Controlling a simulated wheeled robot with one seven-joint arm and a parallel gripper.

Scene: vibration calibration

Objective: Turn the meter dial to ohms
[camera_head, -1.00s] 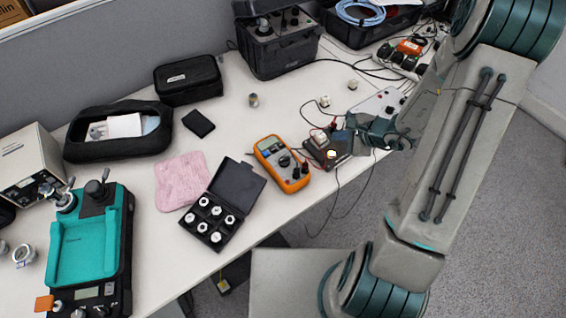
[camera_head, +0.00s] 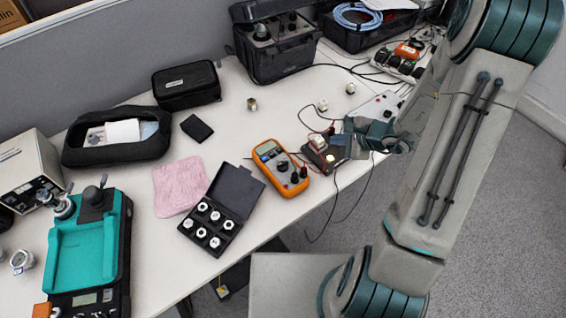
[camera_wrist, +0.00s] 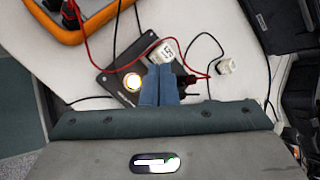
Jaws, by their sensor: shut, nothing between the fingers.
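The orange meter (camera_head: 281,168) lies face up on the white table in the head view. Its dark round dial (camera_head: 284,166) shows at the middle of its face, but its pointer is too small to read. In the wrist view only an orange edge of the meter (camera_wrist: 92,28) shows at the top left. My gripper (camera_head: 342,146) is to the right of the meter, apart from it, over a small dark board (camera_head: 318,158). In the wrist view the blue fingers of my gripper (camera_wrist: 161,72) are together and empty, beside a lit round lamp (camera_wrist: 132,81) and a white block (camera_wrist: 163,51).
Red and black leads run between the meter and board. An open black case (camera_head: 231,190) of metal pieces and a pink cloth (camera_head: 179,186) lie left of the meter. The table's front edge (camera_head: 262,243) is close below. A black instrument box (camera_head: 277,62) stands behind.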

